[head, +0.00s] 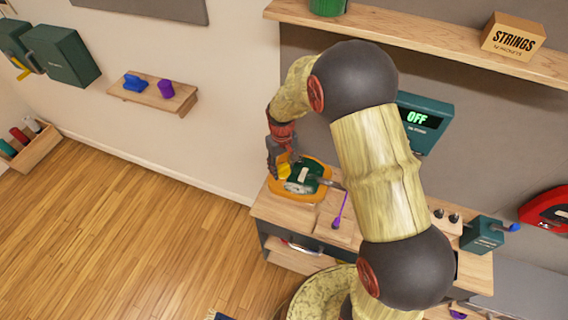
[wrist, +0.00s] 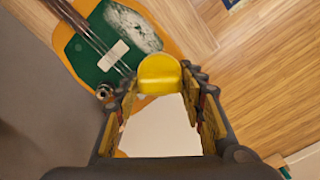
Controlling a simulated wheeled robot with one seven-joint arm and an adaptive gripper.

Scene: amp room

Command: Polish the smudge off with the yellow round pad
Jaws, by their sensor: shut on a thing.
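The yellow round pad (wrist: 159,74) is held between the fingertips of my gripper (wrist: 160,88). In the head view the pad (head: 284,171) shows just below my gripper (head: 279,158). An orange guitar-like body (head: 284,194) with a dark green plate (head: 318,170) lies on the wooden cabinet top. A pale, mottled smudge (wrist: 133,33) covers part of the green plate in the wrist view, up and left of the pad; it also shows in the head view (head: 299,187). The pad appears close to the smudge's edge; I cannot tell whether they touch.
A teal box with a blue handle (head: 482,234) stands farther right. A teal display reading OFF (head: 424,120) is on the wall behind my arm.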

